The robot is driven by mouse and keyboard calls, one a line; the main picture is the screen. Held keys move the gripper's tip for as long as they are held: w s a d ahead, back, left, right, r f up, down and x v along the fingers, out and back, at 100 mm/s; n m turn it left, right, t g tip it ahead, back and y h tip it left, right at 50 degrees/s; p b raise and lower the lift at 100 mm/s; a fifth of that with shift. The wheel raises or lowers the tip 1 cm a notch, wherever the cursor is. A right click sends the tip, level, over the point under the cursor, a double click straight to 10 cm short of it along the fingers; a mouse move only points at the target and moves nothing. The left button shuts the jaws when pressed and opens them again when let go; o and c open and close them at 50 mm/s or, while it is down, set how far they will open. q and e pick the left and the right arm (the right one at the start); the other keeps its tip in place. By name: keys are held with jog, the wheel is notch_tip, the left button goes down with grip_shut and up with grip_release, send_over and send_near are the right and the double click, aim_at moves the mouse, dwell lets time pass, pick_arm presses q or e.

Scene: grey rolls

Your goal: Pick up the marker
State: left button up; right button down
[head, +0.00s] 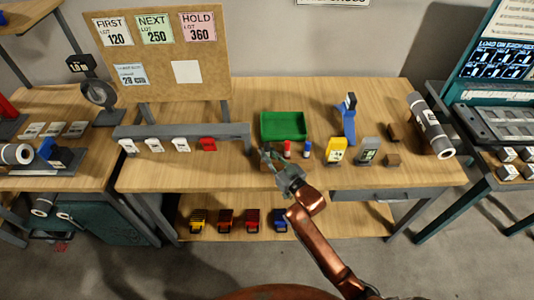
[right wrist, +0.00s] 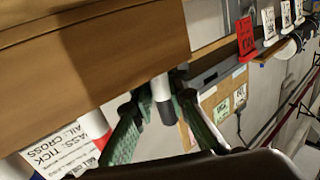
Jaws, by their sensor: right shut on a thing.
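My right gripper (head: 270,157) is at the small wooden block on the workbench, in front of the green tray. The marker stands close against a wooden surface (right wrist: 100,55). In the head view the held marker is mostly hidden by the gripper. A red marker (head: 287,148) and a blue marker (head: 306,150) stand just right of the gripper. The red one also shows in the right wrist view (right wrist: 95,127). My left gripper is not in view.
The green tray (head: 284,126) lies behind the markers. Yellow (head: 336,151) and grey (head: 368,150) devices, a blue stand (head: 349,120) and a grey roll (head: 431,126) stand to the right. A grey rail (head: 180,131) with cards is left. Bare bench lies behind the tray.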

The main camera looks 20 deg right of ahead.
aim_at(267, 143)
notch_tip(267, 143, up, 10)
jog(key=p, duration=0.2)
jog(key=shift+p, duration=0.4)
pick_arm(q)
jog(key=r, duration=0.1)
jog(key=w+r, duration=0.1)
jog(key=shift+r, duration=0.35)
pick_arm(e)
jog(key=c, duration=2.4)
grip_release()
grip_shut()
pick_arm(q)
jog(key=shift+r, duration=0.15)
pick_arm(e)
jog(key=shift+r, duration=0.15)
pick_arm(q)
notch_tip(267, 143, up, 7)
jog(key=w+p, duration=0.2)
jog(key=p, duration=0.5)
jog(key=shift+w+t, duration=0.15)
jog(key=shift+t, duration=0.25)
pick_arm(e)
notch_tip(267, 143, up, 7)
